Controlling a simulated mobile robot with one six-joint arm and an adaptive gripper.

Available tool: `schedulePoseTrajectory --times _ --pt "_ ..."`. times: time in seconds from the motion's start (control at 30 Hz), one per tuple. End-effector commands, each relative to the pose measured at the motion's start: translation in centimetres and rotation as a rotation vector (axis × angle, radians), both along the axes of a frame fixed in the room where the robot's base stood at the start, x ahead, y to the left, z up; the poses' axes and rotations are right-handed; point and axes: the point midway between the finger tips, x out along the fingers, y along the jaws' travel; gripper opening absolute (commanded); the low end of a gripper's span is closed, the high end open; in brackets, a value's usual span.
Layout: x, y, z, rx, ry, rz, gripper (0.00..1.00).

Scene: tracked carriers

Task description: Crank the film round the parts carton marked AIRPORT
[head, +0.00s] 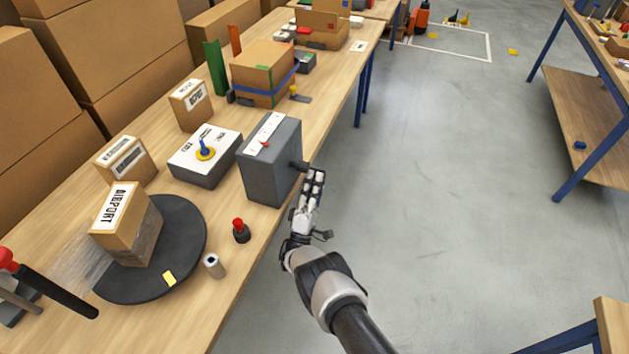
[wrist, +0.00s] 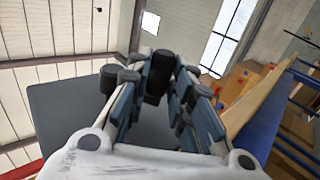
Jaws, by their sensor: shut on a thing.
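The parts carton marked AIRPORT (head: 116,208) stands on a round black turntable (head: 190,232) on the bench. Clear film (head: 84,262) stretches from the left to the carton, and the carton's lower part looks covered by it. A grey crank box (head: 262,165) stands to the right, with a white label and a red pointer on top. My gripper (head: 311,188) is at the box's right side, shut on the dark crank handle, whose black grip (wrist: 160,76) shows between the fingers in the wrist view. The fingers hide part of the handle.
A control box with a blue lever (head: 204,148), a red button (head: 240,230) and a small grey cylinder (head: 213,266) stand near the turntable. Smaller cartons (head: 190,104) stand behind.

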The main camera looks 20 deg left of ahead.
Motion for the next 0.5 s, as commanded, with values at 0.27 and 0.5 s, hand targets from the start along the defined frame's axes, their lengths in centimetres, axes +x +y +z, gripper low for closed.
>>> schedulePoseTrajectory --times 0.27,0.5 --pt "0.11 -0.19 0.12 0.003 -0.001 -0.006 0.27" --pt "0.04 -0.07 0.05 0.001 0.000 -0.002 0.41"
